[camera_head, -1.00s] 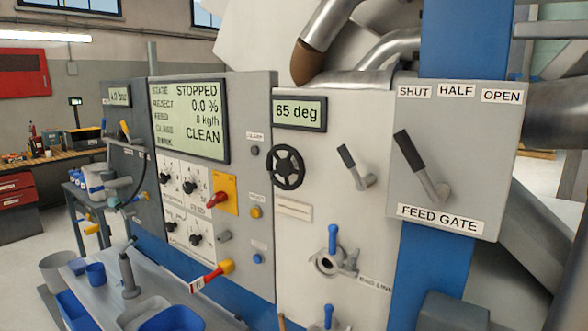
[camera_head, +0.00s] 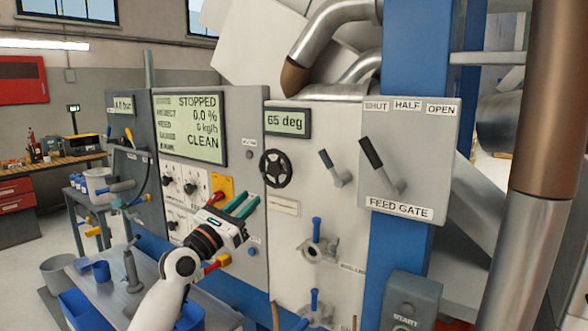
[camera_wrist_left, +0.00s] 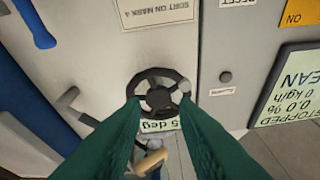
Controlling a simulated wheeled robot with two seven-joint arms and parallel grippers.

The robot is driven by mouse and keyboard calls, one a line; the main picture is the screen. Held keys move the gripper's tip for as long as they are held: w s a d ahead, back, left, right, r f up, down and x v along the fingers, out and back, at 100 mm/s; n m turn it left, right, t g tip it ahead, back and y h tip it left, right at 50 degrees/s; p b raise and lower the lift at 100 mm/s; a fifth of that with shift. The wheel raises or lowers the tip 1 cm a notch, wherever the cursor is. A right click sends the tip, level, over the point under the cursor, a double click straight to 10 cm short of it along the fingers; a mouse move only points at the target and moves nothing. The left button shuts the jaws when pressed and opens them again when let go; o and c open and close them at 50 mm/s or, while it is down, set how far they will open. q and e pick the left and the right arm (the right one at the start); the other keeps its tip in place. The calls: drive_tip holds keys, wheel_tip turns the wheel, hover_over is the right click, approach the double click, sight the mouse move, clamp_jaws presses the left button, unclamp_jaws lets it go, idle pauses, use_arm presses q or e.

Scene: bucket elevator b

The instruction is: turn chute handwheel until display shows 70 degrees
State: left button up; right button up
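The black chute handwheel (camera_head: 276,168) is on the pale panel, below a display (camera_head: 287,122) that reads 65 deg. My left gripper (camera_head: 246,204) is in front of the panels, below and left of the handwheel in the head view. Its two green fingers are apart with nothing between them. In the left wrist view the handwheel (camera_wrist_left: 158,98) with its grey knob lies ahead, beyond the fingertips (camera_wrist_left: 161,102). The display (camera_wrist_left: 160,125) appears there upside down, partly hidden by the fingers. My right gripper is not in view.
A lever (camera_head: 335,168) is right of the handwheel, and the feed gate lever (camera_head: 382,165) is further right. A blue-handled valve (camera_head: 316,240) projects below. The red-handled switch on a yellow plate (camera_head: 222,188) is close behind my left gripper. Blue bins stand lower left.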

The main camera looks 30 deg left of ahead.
sight(273, 171)
use_arm(q)
drive_tip(key=x, duration=0.3)
drive_tip(key=r+p+x, duration=0.1)
drive_tip(key=x, duration=0.3)
drive_tip(key=p+x, duration=0.1)
drive_tip(key=x, duration=0.3)
drive_tip(key=shift+s+d+r, duration=0.2)
drive_tip(key=shift+s+r, duration=0.05)
drive_tip(key=shift+r, duration=0.1)
drive_tip(key=shift+w+r, duration=0.15)
drive_tip(key=shift+w, duration=0.4)
drive_tip(key=shift+d, duration=0.1)
